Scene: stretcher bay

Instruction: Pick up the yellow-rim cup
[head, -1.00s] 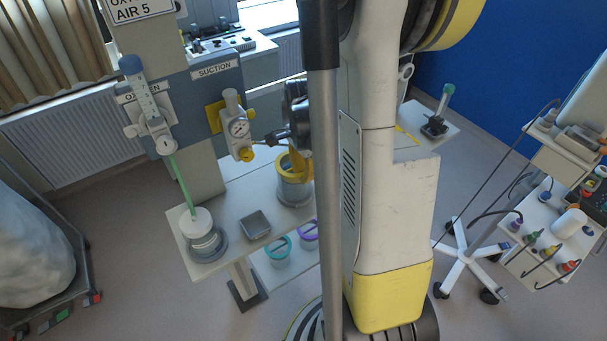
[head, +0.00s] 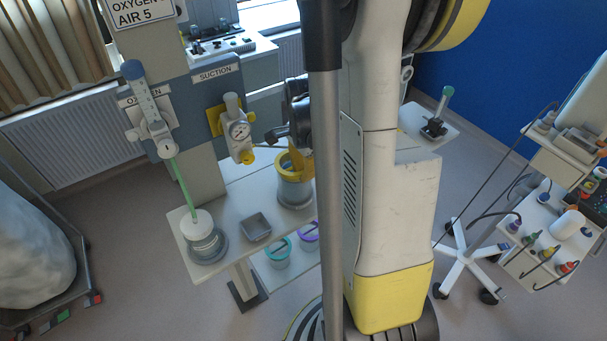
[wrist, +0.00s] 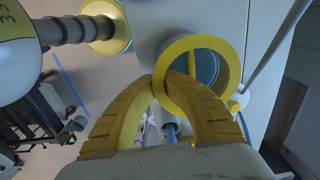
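The yellow-rim cup (head: 294,192) is a grey-blue container with a broad yellow rim. It stands upright at the back right of the white table, partly behind my arm. In the wrist view the cup (wrist: 229,62) is seen from above, its rim at my fingertips. My gripper (wrist: 156,82) has two curved yellow fingers with tips close together on the near left part of the rim. One finger is outside the rim, the other overlaps its opening. The fingers look closed on the rim. In the head view my gripper (head: 293,160) is mostly hidden.
Teal-rim (head: 278,253) and purple-rim (head: 309,236) cups are on a lower shelf. The suction gauge (head: 239,130) on the wall unit is close to my gripper.

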